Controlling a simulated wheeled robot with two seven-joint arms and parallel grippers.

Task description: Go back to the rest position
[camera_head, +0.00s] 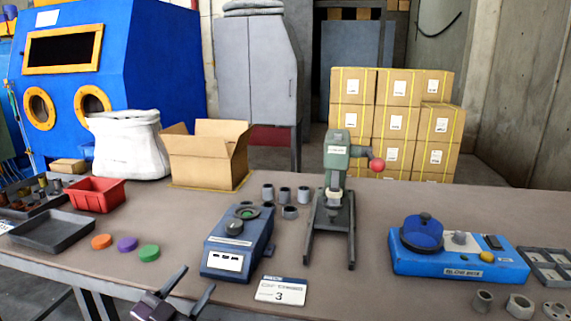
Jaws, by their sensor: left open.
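My left gripper (174,293) shows at the bottom of the head view, left of centre. Its two dark fingers are spread apart with nothing between them. It is at the table's front edge, in front of the blue device with a dial (236,243) and apart from it. My right gripper is not in the view.
The table (330,285) holds a red bin (96,194), a grey tray (52,232), coloured discs (127,245), an open carton (208,155), a green press (337,190) and a blue box with a domed top (457,262). A number card (282,291) lies at the front.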

